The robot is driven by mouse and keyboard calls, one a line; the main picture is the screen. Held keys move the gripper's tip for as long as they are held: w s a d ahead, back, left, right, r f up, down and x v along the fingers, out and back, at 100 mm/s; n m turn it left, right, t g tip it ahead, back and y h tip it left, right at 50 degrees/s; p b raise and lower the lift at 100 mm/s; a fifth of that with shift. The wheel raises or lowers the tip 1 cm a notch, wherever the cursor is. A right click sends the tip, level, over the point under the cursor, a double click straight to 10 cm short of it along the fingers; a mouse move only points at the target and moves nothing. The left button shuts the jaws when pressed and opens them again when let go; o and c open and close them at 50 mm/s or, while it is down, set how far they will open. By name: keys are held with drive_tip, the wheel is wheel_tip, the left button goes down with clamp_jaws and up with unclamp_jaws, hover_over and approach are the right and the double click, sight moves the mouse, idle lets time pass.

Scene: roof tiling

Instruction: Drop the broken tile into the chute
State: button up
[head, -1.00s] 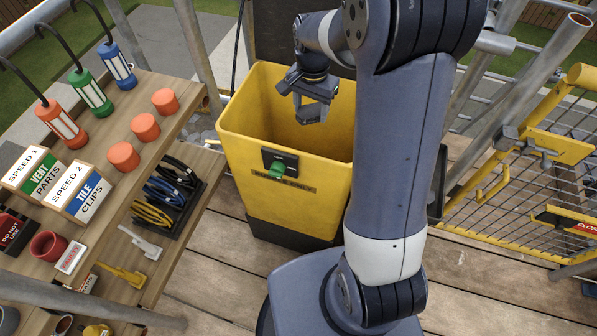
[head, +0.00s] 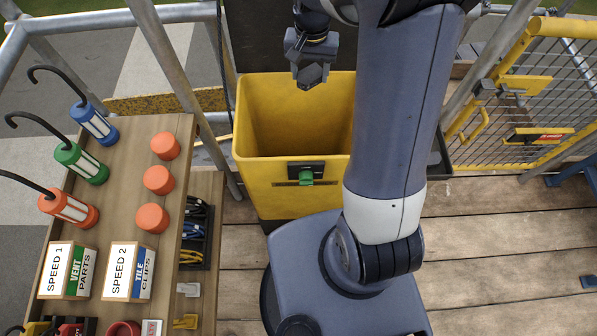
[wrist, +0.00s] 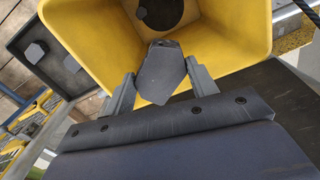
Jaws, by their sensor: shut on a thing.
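The chute (head: 262,177) is a tall yellow open-topped hopper with a green-handled latch on its front. The wrist view looks into its yellow mouth (wrist: 95,45), where a dark round opening shows. The broken tile is a small grey angular piece (wrist: 162,76). My gripper (head: 311,70) is shut on it, with one finger at each side in the wrist view. In the head view the gripper and tile appear at the chute's back rim, above it.
A wooden shelf (head: 115,205) at left holds lamps, orange cylinders (head: 158,180) and labelled boxes. A yellow mesh gate (head: 530,105) stands at right. A dark tray (wrist: 60,72) with a grey piece lies beside the chute.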

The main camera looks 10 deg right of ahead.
drive_tip(key=shift+f+b, duration=2.15)
drive_tip(key=shift+f, duration=0.75)
drive_tip(key=o, duration=1.1)
drive_tip(key=shift+o, duration=0.2)
drive_tip(key=shift+r, duration=0.1)
wheel_tip(320, 180, up, 11)
drive_tip(key=shift+f, duration=0.15)
